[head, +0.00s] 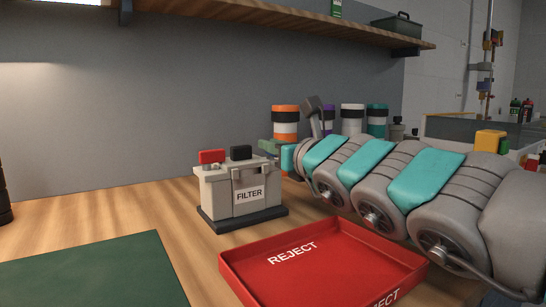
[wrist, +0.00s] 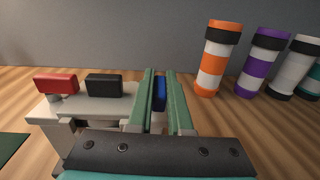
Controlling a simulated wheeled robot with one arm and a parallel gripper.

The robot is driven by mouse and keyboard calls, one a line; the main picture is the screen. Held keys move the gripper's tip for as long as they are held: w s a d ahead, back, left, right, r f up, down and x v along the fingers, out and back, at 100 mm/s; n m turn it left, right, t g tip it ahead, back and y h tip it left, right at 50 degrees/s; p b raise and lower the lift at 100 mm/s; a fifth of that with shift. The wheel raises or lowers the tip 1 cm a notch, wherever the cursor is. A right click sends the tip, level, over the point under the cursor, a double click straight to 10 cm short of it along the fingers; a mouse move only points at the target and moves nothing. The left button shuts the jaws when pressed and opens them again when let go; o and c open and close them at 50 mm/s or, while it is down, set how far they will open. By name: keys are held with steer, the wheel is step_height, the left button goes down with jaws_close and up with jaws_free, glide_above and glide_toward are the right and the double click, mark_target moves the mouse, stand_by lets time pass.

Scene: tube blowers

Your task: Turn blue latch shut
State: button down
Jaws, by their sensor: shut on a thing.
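The filter box (head: 238,192) is a pale grey box labelled FILTER on a dark base, standing on the wooden bench. On its top are a red latch (head: 212,156) and a black latch (head: 241,153). They also show in the wrist view as a red block (wrist: 55,84) and a black block (wrist: 104,85). The blue latch (wrist: 160,95) shows between the green fingers of my gripper (wrist: 160,76), right of the black latch. My gripper is shut on it at the box's right end. In the head view the blue latch is hidden behind my gripper (head: 268,146).
A red REJECT tray (head: 270,255) lies in front of the box, beneath my arm. A green mat (head: 95,270) lies at front left. Banded tubes, including an orange one (wrist: 212,60) and a purple one (wrist: 262,62), stand behind and right of the gripper.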

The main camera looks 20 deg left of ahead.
steer(key=shift+f+m+t+h+b, duration=0.3)
steer(key=shift+t+h+b, duration=0.15)
steer(key=shift+b, duration=0.7)
steer(key=m+t+h+b, duration=0.1)
steer(key=b, duration=0.2)
steer(key=m+t+h+b, duration=0.1)
steer(key=h+b, duration=0.1)
steer(key=b, duration=0.1)
steer(key=shift+s+a, duration=0.2)
steer(key=shift+a, duration=0.05)
steer(key=m+t+h+b, duration=0.1)
steer(key=h, duration=0.1)
steer(key=m+h+b, duration=0.2)
steer(key=shift+a+r+t, duration=0.1)
steer(key=shift+a+t, duration=0.1)
steer(key=shift+t, duration=0.15)
steer(key=shift+r+m+t+h+b, duration=0.15)
steer(key=shift+m+h+b, duration=0.1)
steer(key=shift+m+h, duration=0.5)
steer(key=shift+r+m+t+h+b, duration=0.15)
steer(key=shift+m+h, duration=0.3)
steer(key=shift+h, duration=0.45)
steer(key=shift+d+f, duration=0.1)
steer(key=c, duration=0.8)
jaws_free()
steer(key=shift+c, duration=0.2)
steer(key=shift+d, duration=0.1)
